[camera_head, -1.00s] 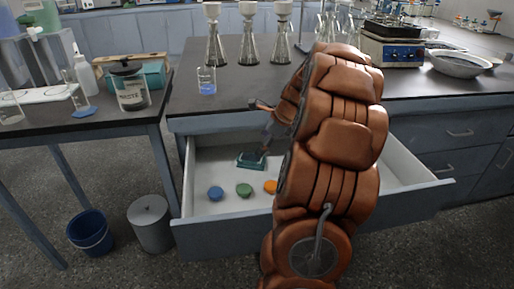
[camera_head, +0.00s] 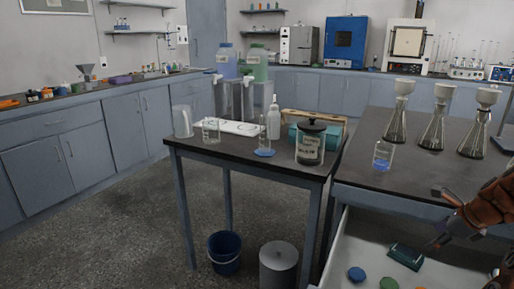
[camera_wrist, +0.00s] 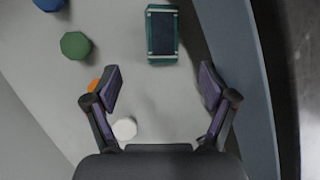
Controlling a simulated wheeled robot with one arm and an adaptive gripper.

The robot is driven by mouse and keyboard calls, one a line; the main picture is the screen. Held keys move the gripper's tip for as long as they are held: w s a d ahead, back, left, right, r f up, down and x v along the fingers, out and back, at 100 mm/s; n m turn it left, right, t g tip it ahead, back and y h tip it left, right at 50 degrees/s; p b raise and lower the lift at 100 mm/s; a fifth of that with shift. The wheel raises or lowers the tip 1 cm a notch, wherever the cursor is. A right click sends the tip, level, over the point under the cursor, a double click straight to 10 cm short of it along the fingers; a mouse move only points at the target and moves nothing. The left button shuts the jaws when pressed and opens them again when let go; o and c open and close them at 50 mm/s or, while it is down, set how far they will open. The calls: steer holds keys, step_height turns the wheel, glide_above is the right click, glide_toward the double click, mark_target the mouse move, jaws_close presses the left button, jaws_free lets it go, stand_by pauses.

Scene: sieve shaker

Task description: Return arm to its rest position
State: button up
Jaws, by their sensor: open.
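My arm (camera_head: 490,207) comes in from the right edge of the head view, over the open drawer (camera_head: 347,250). My gripper shows at the arm's end in the head view (camera_head: 437,216) and in the wrist view (camera_wrist: 157,88). Its two fingers are spread apart with nothing between them. In the wrist view the fingers hang above the drawer floor, short of a dark green box (camera_wrist: 162,34). The same box lies in the drawer in the head view (camera_head: 406,256).
In the drawer lie a blue piece (camera_wrist: 47,4), a green piece (camera_wrist: 75,45), an orange piece (camera_wrist: 95,86) and a white piece (camera_wrist: 124,128). A beaker (camera_head: 382,155) and flasks (camera_head: 434,130) stand on the bench above. A bucket (camera_head: 224,252) and a bin (camera_head: 279,265) stand on the floor.

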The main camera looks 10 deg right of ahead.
steer(key=s+a+r+n+g+p, duration=0.1)
steer(key=a+r+n+p, duration=0.4)
steer(key=a, duration=0.4)
steer(key=s+a+r+n+g+y+p, duration=0.15)
steer(key=a+r+n+p, duration=0.3)
steer(key=a, duration=0.45)
steer(key=s+a+r+n+g+p, duration=0.1)
steer(key=a+r+n+p, duration=0.4)
steer(key=a, duration=0.4)
steer(key=s+a+r+n+g+h+p, duration=0.1)
steer(key=s+a+r+n+p, duration=0.3)
steer(key=s, duration=0.3)
steer(key=s+a+r+n+g+h+p, duration=0.1)
steer(key=s+a+r+n+p, duration=0.2)
steer(key=s+n+p, duration=0.3)
steer(key=s+a+r+n+g+h+p, duration=0.1)
steer(key=s+a+r+n+p, duration=0.3)
steer(key=s, duration=0.4)
steer(key=shift+a+r+n+g+p, duration=0.3)
steer(key=shift+r+n+g+p, duration=0.2)
steer(key=shift+r, duration=0.4)
